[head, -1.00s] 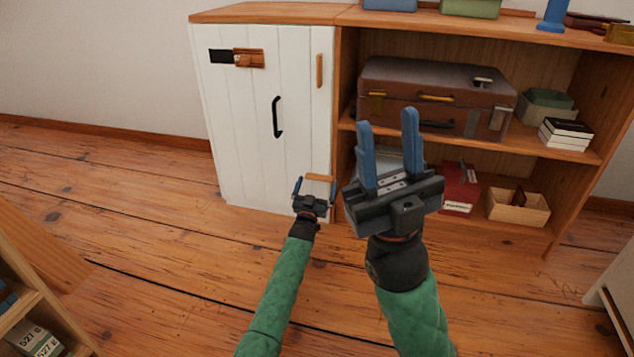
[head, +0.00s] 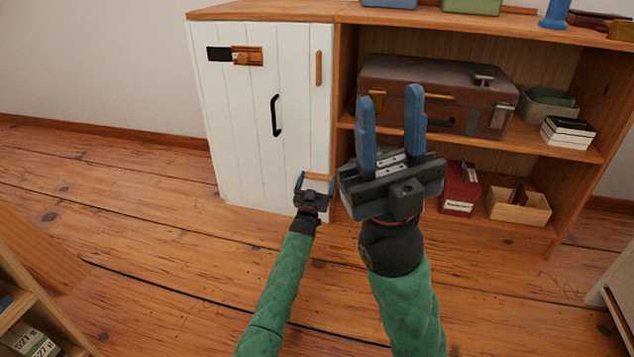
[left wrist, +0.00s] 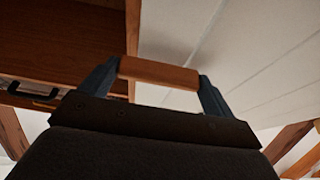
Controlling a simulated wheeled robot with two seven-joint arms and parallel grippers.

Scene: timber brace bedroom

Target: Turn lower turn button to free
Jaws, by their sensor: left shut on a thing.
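The lower turn button (head: 319,176) is a short wooden bar lying across near the bottom right edge of the white cabinet door. My left gripper (head: 316,181) is shut on it, with one blue finger at each end of the bar. The left wrist view shows the bar (left wrist: 159,73) level between the two fingertips. An upper turn button (head: 319,68) stands upright on the door's right edge. The white door (head: 240,120) is closed, with a black handle (head: 276,115). My right gripper (head: 391,125) is open and empty, raised in front of the shelves.
A wooden slide latch (head: 246,56) is at the door's upper left. The open shelf right of the door holds a brown suitcase (head: 440,90), a red box (head: 461,188) and a wooden crate (head: 519,206). The floor before the cabinet is clear.

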